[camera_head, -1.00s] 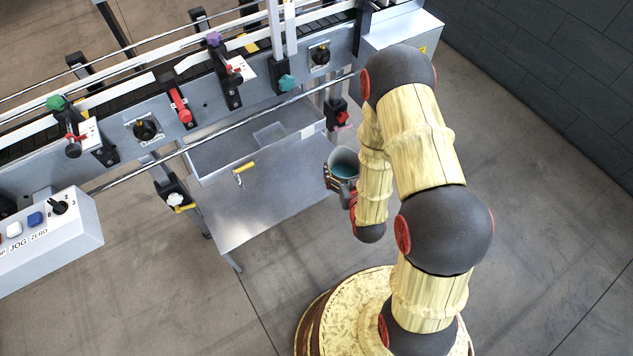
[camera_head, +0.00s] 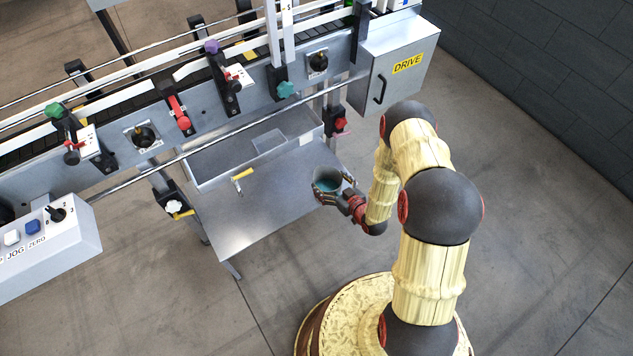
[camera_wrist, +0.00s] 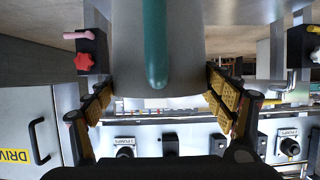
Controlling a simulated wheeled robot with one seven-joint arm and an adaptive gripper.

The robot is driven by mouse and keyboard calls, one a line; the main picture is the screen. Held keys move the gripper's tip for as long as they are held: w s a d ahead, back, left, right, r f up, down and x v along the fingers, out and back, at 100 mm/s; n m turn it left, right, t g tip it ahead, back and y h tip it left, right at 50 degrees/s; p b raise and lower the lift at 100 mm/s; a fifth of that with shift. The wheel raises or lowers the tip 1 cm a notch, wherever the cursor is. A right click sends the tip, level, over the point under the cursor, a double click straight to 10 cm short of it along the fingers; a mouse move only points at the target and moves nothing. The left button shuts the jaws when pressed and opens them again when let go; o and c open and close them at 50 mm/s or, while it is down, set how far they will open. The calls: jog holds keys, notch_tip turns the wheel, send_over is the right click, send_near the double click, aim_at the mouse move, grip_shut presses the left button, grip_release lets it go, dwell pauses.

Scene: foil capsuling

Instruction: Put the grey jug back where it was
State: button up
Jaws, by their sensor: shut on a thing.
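The grey jug (camera_head: 328,181) is in my gripper, near the right edge of the metal table (camera_head: 235,225). Its open top faces up and shows a blue-green inside. My gripper (camera_head: 330,197) is shut on the jug. In the wrist view the jug (camera_wrist: 190,60) fills the upper middle, with a teal handle (camera_wrist: 155,45) running down its near side. The yellow-padded fingers of my gripper (camera_wrist: 160,95) press on both sides of it. I cannot tell whether the jug's base touches the table.
The conveyor (camera_head: 140,120) with knobs and a rail runs behind. A drive box (camera_head: 395,75) stands at the back right. The table's front is clear.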

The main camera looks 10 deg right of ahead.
aim_at(322, 174)
jog(key=x, duration=0.2)
jog(key=b+x, duration=0.1)
jog(key=x, duration=0.1)
jog(key=b+x, duration=0.1)
jog(key=x, duration=0.1)
jog(key=shift+w+d+f, duration=0.3)
jog(key=shift+w+f, duration=0.05)
jog(key=shift+f, duration=0.15)
jog(key=w+f+b, duration=0.4)
jog(key=w+f, duration=0.1)
jog(key=f, duration=0.3)
jog(key=shift+a+f+b, duration=0.3)
jog(key=shift+a, duration=0.1)
jog(key=shift+f, duration=0.15)
jog(key=o, duration=1.9)
